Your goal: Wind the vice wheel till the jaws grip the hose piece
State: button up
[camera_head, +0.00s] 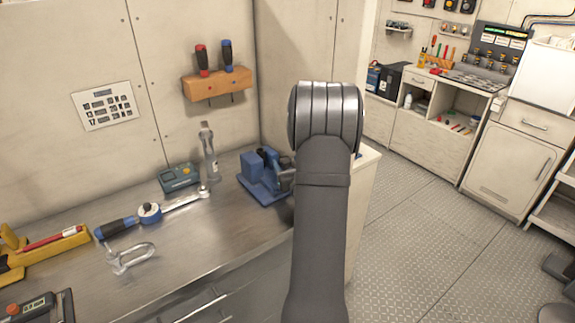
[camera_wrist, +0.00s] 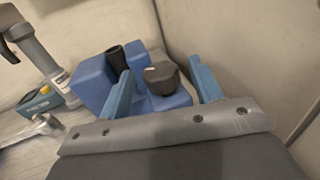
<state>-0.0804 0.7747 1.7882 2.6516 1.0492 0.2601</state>
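The blue vice (camera_head: 258,180) stands on the metal bench near the wall corner, partly hidden by my arm. In the wrist view its blue body (camera_wrist: 93,84) shows with a short black hose piece (camera_wrist: 116,58) upright between the jaws. I cannot tell whether both jaws touch the hose. The dark round vice wheel (camera_wrist: 162,82) faces my wrist camera. My gripper (camera_wrist: 162,72) is open, with one blue finger on each side of the wheel. A gap shows at the right finger; contact at the left is unclear. In the head view my arm hides the gripper.
A wooden rack (camera_head: 216,84) holds screwdrivers on the wall. The wall is close behind the vice.

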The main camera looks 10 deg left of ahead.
jog(key=v, duration=1.7)
jog(key=shift+s, duration=0.2)
jog(key=w+a+r+n+g+y, duration=0.1)
jog(key=a+r+n+g+y, duration=0.15)
jog(key=a+n+g, duration=0.7)
jog(key=a+r+n+g+y, duration=0.1)
jog(key=a+r+n+g, duration=0.35)
jog(key=n, duration=1.05)
jog(key=w+d+r+n+t+h, duration=0.2)
jog(key=w+d+r+n+h, duration=0.6)
jog(key=w+r+n+h, duration=0.3)
jog(key=shift+n+y, duration=0.25)
jog(key=shift+y, duration=0.2)
jog(key=x, duration=1.7)
jog(key=shift+s+d+f, duration=0.1)
jog(key=shift+s+f, duration=0.05)
jog(key=shift+s, duration=0.25)
